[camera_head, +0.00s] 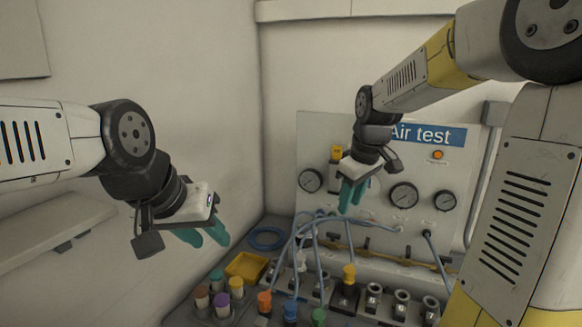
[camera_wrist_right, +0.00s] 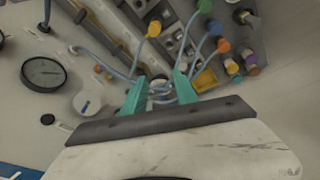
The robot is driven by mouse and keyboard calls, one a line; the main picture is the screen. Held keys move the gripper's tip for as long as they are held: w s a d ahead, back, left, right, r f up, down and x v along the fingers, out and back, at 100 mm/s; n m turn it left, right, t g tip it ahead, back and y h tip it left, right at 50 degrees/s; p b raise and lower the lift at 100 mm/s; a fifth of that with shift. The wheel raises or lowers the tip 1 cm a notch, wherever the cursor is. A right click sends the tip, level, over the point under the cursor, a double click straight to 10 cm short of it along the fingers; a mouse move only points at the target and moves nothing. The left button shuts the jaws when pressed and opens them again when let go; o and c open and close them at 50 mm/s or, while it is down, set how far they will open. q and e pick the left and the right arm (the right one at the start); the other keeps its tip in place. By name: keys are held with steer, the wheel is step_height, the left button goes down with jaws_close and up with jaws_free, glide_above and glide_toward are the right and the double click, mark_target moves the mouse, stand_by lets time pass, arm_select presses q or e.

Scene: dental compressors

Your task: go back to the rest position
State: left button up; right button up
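My left gripper (camera_head: 203,234), with green fingers, hangs in the air at the left, in front of the bare wall. Its fingers show a gap and hold nothing that I can see. My right gripper (camera_head: 352,196) is up in front of the gauge panel (camera_head: 318,213), above the hoses. In the right wrist view its two green fingers (camera_wrist_right: 158,92) stand apart. Blue hoses and a round fitting show behind the gap, and nothing is clearly held between the fingers.
The Air test panel carries round gauges (camera_head: 404,195) and an orange lamp (camera_head: 438,155). Below are blue hoses (camera_head: 318,250), coloured caps, a yellow tray (camera_head: 246,267) and a coiled blue hose (camera_head: 267,238). A shelf (camera_head: 50,232) runs along the left wall.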

steer(key=s+r+m+t+y, duration=0.1)
steer(key=s+r+m+t, duration=0.2)
steer(key=s, duration=1.6)
steer(key=m, duration=0.4)
steer(key=shift+s+a+m, duration=0.15)
steer(key=shift+m, duration=0.25)
steer(key=shift+r, duration=0.1)
steer(key=shift+c, duration=0.2)
